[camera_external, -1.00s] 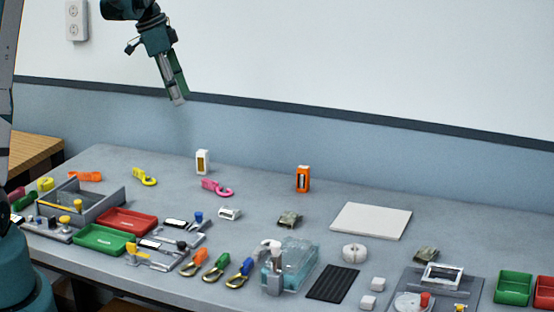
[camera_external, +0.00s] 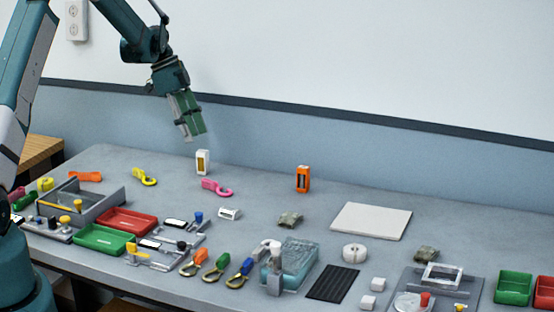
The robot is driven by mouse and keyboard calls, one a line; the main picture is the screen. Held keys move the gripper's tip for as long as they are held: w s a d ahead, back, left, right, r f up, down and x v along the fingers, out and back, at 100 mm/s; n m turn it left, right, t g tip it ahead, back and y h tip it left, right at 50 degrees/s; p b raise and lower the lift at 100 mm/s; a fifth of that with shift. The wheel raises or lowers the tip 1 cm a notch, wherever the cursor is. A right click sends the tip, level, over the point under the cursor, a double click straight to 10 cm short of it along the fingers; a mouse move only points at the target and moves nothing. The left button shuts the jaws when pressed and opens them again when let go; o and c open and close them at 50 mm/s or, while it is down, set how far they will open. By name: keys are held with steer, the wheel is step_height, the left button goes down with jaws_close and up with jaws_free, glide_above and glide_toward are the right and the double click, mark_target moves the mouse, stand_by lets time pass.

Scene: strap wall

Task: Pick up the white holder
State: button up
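A white holder (camera_external: 203,162) stands upright near the back of the grey table, with a dark and yellowish slot on its front. A smaller white piece (camera_external: 229,214) lies further forward; I cannot tell whether it is also a holder. My gripper (camera_external: 198,138) points down in the air, just above and slightly left of the upright white holder in the picture. It is not seen to touch the holder. Its two fingers show side by side with nothing seen between them, but the gap is too small to judge.
An orange holder (camera_external: 303,179) stands to the right. A pink strap clip (camera_external: 217,188) and a yellow one (camera_external: 145,177) lie in front and to the left. A white board (camera_external: 371,221) lies at right. Trays and tools crowd the front. The wall (camera_external: 330,150) is close behind.

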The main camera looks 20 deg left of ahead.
mark_target(200, 150)
steer(key=shift+w+a+f, duration=0.1)
steer(key=shift+w+f, duration=0.25)
steer(key=shift+f, duration=0.4)
steer(key=shift+x, duration=1.25)
steer(key=shift+d+x, duration=0.2)
steer(key=shift+x, duration=2.4)
steer(key=c, duration=1)
